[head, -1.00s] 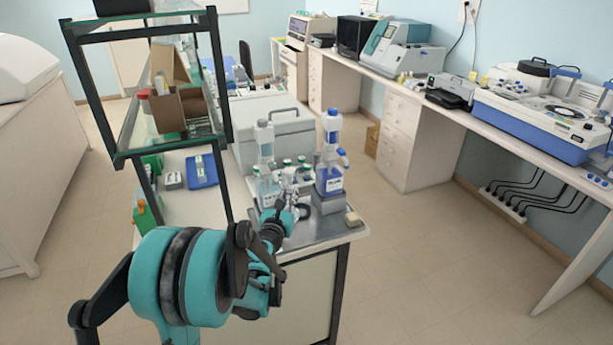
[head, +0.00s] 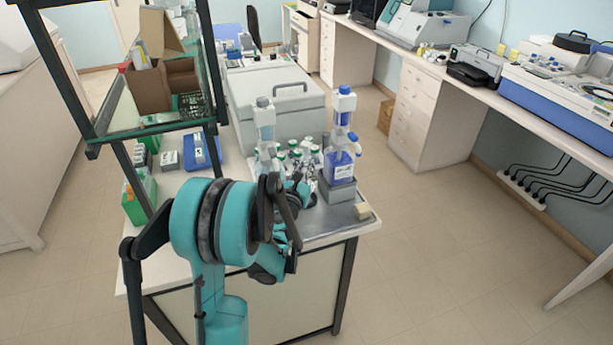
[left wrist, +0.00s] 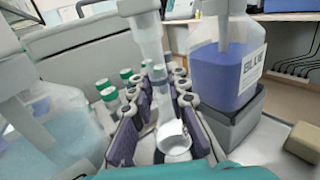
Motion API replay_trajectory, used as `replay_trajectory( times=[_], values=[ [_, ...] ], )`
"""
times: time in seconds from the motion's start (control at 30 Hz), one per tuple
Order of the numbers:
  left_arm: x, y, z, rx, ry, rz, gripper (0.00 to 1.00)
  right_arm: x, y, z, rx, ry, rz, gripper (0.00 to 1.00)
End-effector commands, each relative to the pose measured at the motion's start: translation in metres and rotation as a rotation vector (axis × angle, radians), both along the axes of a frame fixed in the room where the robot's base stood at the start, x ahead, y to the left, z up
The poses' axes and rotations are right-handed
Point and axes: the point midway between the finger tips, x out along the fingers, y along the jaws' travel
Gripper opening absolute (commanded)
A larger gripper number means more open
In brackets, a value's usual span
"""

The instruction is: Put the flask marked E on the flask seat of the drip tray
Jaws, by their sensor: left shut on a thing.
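My left gripper (head: 298,188) is over the near end of the bench. In the left wrist view, its purple-padded fingers (left wrist: 163,110) are shut on a clear, narrow glass piece with a pale round mouth (left wrist: 172,138), taken as the flask (left wrist: 168,112). Its letter cannot be read, and its lower part is hidden. The metal drip tray (head: 338,222) lies under and beside the gripper. The flask seat cannot be made out behind my gripper. My right gripper is not in view.
A blue-filled bottle (head: 338,163) marked BLUE stands on a grey block (head: 338,190) close right. A pale-blue bottle (left wrist: 45,115) is close left. Several green-capped bottles (left wrist: 108,92) stand beyond. A beige block (head: 362,211) lies at the tray's corner. A glass shelf (head: 150,125) is left.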

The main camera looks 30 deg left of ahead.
Motion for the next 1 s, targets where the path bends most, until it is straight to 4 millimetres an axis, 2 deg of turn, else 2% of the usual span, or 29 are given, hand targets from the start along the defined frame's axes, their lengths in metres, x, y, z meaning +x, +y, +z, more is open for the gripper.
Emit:
replay_trajectory(
  times=[0.03,0.13,0.4,0.57,0.6,0.67,1.0],
  values=[
    [-0.002,0.0,-0.015,0.0,0.0,0.001,0.0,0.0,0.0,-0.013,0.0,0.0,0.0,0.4],
    [-0.006,-0.001,-0.029,0.0,0.0,0.003,0.0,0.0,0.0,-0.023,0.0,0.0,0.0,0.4],
    [-0.006,-0.001,-0.027,0.0,0.0,0.004,0.0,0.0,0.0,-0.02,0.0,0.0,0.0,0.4],
    [-0.006,-0.001,-0.032,0.0,0.0,0.004,0.0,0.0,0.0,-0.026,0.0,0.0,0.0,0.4],
    [-0.006,-0.001,-0.033,0.0,0.0,0.004,0.18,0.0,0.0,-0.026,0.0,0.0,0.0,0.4],
    [-0.006,-0.001,-0.032,0.0,0.0,0.004,0.34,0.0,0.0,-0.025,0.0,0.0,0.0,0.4],
    [-0.006,-0.001,-0.03,0.0,0.0,0.004,0.35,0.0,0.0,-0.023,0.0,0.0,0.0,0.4]
  ],
)
